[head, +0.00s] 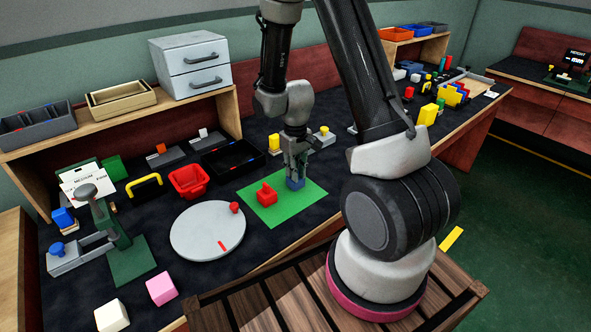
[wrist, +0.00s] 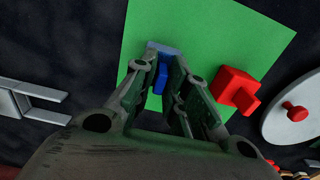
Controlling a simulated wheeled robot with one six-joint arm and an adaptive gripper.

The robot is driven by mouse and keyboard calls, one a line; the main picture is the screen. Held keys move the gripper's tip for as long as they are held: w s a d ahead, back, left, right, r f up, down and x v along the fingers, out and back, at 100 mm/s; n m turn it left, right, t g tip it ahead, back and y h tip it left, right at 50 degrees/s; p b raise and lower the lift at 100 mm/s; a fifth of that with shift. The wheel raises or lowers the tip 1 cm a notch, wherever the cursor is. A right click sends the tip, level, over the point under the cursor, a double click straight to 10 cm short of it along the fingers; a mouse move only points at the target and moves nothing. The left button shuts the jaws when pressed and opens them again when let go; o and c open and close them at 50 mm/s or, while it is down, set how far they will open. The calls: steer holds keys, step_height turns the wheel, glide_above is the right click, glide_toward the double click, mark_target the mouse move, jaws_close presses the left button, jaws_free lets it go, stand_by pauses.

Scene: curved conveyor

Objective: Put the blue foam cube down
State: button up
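The blue foam cube (head: 295,183) is between the fingertips of my gripper (head: 296,165), over the right part of the green mat (head: 274,217). In the wrist view the blue cube (wrist: 161,76) shows between the two fingers (wrist: 163,80), which look closed on its sides. The fingers hide part of it. The cube is low, at or just above the mat; I cannot tell whether it touches. A red block with a smaller raised part (head: 266,194) stands on the mat to the left of the cube; it also shows in the wrist view (wrist: 237,90).
A grey round disc (head: 208,231) with a red knob (head: 234,207) lies left of the mat. A red bin (head: 188,181) and a black tray (head: 233,158) stand behind. The mat's front part is bare. A wooden slatted surface (head: 262,311) is in front.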

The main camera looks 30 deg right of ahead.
steer(key=shift+o, duration=0.6)
steer(key=shift+r, duration=0.3)
steer(key=s+r+m+t, duration=0.1)
steer(key=s+r, duration=0.4)
steer(key=r, duration=0.8)
steer(key=s+r+t, duration=0.1)
steer(key=s+r, duration=0.3)
steer(key=r, duration=0.9)
steer(key=s+d+r+m+t, duration=0.1)
steer(key=s+r, duration=0.4)
steer(key=s, duration=0.7)
steer(key=shift+d+t, duration=0.15)
steer(key=shift+t, duration=0.45)
